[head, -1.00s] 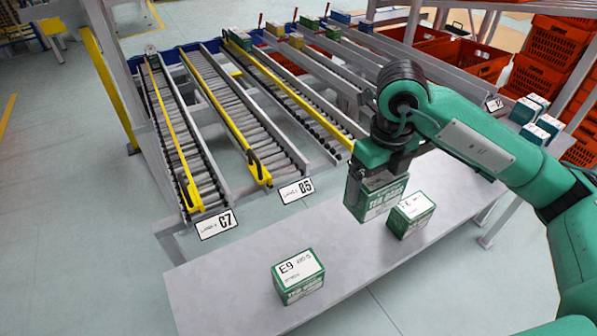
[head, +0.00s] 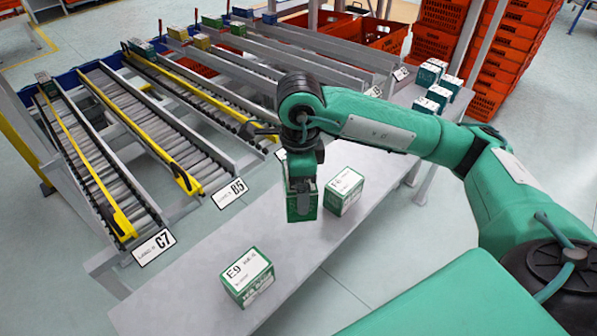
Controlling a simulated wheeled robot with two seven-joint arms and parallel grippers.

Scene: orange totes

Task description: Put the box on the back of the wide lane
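My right gripper (head: 302,186) points down and is shut on a green box (head: 302,207), at the back edge of the grey table (head: 190,290) in the picture. I cannot tell how high the box hangs. Beside it on the table stands another green box with a white top (head: 343,190). A box marked E9 (head: 248,277) stands nearer the front left. The roller lane labelled B5 (head: 165,127) looks wider than the lane labelled C7 (head: 85,160). The third lane (head: 200,88) has its label mostly hidden behind my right arm. My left gripper is not in view.
Yellow rails run along the lanes. Several boxes (head: 430,90) stand at the table's far right. Orange totes (head: 500,60) are stacked behind.

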